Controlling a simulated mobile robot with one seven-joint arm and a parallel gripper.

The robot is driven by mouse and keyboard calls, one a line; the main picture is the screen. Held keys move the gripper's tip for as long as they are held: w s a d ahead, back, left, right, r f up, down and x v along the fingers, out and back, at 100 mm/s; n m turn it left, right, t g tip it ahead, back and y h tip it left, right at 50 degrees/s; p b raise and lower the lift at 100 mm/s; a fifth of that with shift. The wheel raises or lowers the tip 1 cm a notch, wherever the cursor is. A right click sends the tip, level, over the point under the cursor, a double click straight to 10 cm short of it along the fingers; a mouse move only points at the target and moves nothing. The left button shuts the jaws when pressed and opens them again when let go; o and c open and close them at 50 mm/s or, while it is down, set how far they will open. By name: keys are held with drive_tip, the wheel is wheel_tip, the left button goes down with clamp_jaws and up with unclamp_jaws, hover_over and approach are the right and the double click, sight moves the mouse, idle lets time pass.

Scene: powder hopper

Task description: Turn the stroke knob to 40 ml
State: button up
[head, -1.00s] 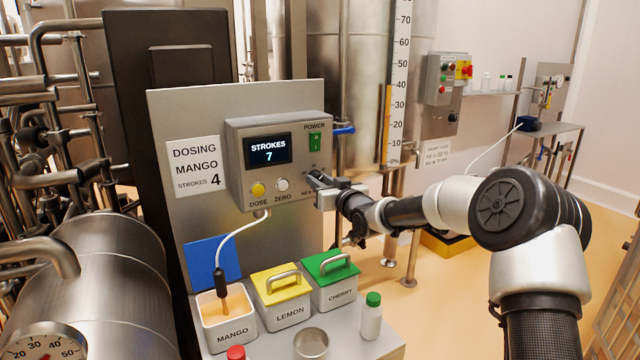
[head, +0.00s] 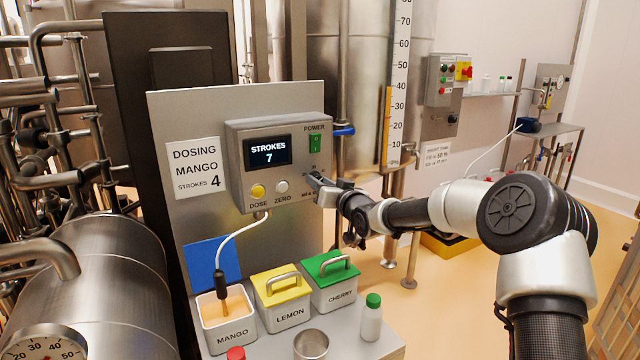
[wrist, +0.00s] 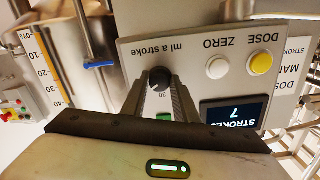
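A "30" mark shows between the fingers. The knob's pointer and the other scale marks are hidden or too small to read. In the head view my gripper (head: 316,181) covers the knob at the lower right of the dosing box (head: 232,150). The display (head: 268,150) reads "STROKES 7".
The yellow DOSE button (head: 258,190) and white ZERO button (head: 282,186) sit left of the knob. The green POWER switch (head: 315,144) is above it. Mango, lemon and cherry tubs (head: 290,318) and a green-capped bottle (head: 371,322) stand below. A blue-handled valve (head: 343,131) is close behind.

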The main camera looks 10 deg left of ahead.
drive_tip(key=o, duration=0.4)
drive_tip(key=shift+c, duration=0.2)
drive_tip(key=f+v, duration=0.1)
drive_tip(key=v, duration=1.6)
drive_tip(key=shift+s+r, duration=0.2)
drive_tip(key=shift+r, duration=0.25)
